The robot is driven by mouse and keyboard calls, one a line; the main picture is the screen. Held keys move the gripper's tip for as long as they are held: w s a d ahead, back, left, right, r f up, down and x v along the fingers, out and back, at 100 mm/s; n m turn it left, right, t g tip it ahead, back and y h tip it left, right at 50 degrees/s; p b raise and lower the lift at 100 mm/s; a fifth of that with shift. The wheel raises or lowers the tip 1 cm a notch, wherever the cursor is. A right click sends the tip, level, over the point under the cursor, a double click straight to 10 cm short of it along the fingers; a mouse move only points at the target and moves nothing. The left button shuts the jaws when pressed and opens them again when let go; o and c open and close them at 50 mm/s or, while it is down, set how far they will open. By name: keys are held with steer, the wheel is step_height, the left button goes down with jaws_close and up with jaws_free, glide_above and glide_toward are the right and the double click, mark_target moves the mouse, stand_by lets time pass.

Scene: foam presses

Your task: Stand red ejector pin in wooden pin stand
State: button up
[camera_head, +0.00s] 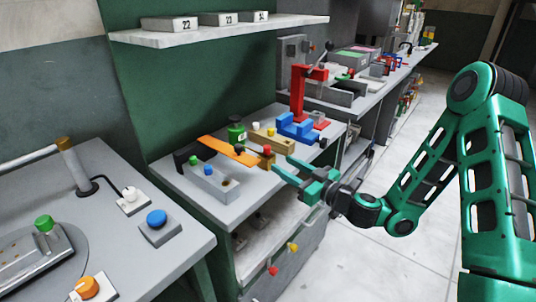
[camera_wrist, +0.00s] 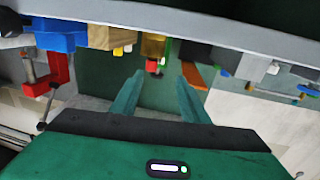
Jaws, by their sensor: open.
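A red-topped pin (camera_head: 267,149) stands upright at a small ochre block (camera_head: 266,161) near the bench's right edge; its lower part is hidden. The red top also shows in the wrist view (camera_wrist: 152,66), beyond my fingertips and between their lines. A tan wooden block (camera_head: 263,141) with yellowish tops on it, apparently the pin stand, sits just behind. It shows in the wrist view (camera_wrist: 113,37), where the scene appears upside down. My gripper (camera_head: 283,168) is open and empty, level with the ochre block and close on its right.
An orange strip (camera_head: 228,150) and a grey block (camera_head: 212,182) with coloured tops lie left of the ochre block. Blue blocks (camera_head: 297,127) and a red press (camera_head: 299,95) stand behind. A shelf (camera_head: 220,33) hangs above. Open floor is on the right.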

mark_target(269, 152)
steer(key=shift+m+t+h, duration=0.3)
steer(key=shift+m+t, duration=0.1)
steer(key=shift+w+d+x, duration=0.1)
steer(key=shift+d+x, duration=0.05)
steer(key=shift+x, duration=1.7)
steer(key=shift+w+d+x, duration=0.15)
steer(key=shift+x, duration=1.7)
steer(key=shift+w+d+x, duration=0.1)
steer(key=shift+d+x, duration=0.05)
steer(key=shift+x, duration=1.7)
steer(key=shift+f, duration=0.1)
jaws_close()
